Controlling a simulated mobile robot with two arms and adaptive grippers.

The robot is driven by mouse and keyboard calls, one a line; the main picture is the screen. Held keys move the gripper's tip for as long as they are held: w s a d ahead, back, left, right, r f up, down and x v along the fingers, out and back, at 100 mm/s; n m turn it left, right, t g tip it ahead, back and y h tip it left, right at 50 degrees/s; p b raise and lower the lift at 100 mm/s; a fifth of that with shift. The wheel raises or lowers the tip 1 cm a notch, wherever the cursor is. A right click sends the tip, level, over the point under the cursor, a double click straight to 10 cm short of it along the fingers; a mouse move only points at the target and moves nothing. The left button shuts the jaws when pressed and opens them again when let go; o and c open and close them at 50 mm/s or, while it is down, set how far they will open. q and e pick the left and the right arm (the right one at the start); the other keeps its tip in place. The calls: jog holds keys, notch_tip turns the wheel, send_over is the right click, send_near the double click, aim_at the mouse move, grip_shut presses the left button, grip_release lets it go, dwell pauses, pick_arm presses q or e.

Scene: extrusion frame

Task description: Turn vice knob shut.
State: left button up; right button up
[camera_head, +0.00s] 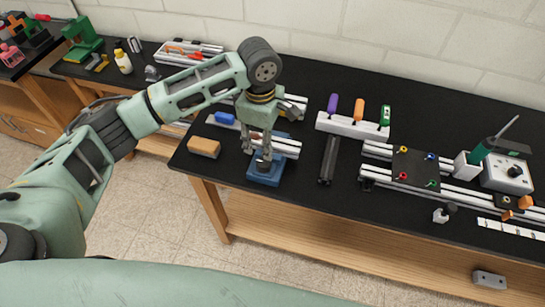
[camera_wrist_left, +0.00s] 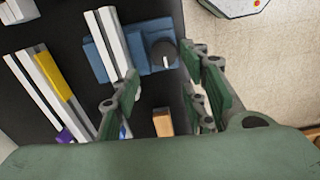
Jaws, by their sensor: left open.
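The blue vice (camera_head: 265,178) stands near the front left of the black bench. Light extrusion bars (camera_head: 285,148) lie across it; they also show over the blue body in the left wrist view (camera_wrist_left: 112,42). The vice knob (camera_wrist_left: 163,52) is dark and round with a pale mark, on the right of the blue body in the left wrist view. In the head view the knob is mostly hidden by the gripper. My left gripper (camera_head: 258,150) points down over the vice. Its fingers (camera_wrist_left: 160,82) are open and apart, with the knob showing beyond them. I cannot tell whether they touch it.
A tan block (camera_head: 204,147) lies left of the vice, near the bench edge. A blue block (camera_head: 224,118) is behind. A rack with purple, orange and green handles (camera_head: 353,125) and a dark bar (camera_head: 329,160) stand to the right. More extrusions (camera_head: 440,188) lie further right.

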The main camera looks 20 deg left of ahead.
aim_at(264, 164)
pick_arm(q)
jog(key=shift+d+f+n, duration=0.1)
jog(key=shift+d+n, duration=0.05)
jog(key=shift+n, duration=0.25)
jog(key=shift+f, duration=0.2)
notch_tip(264, 164, down, 6)
jog(key=shift+p, duration=1.05)
jog(key=shift+f, duration=0.8)
jog(key=shift+w+r, duration=0.1)
jog(key=shift+r, duration=0.05)
jog(key=c, duration=1)
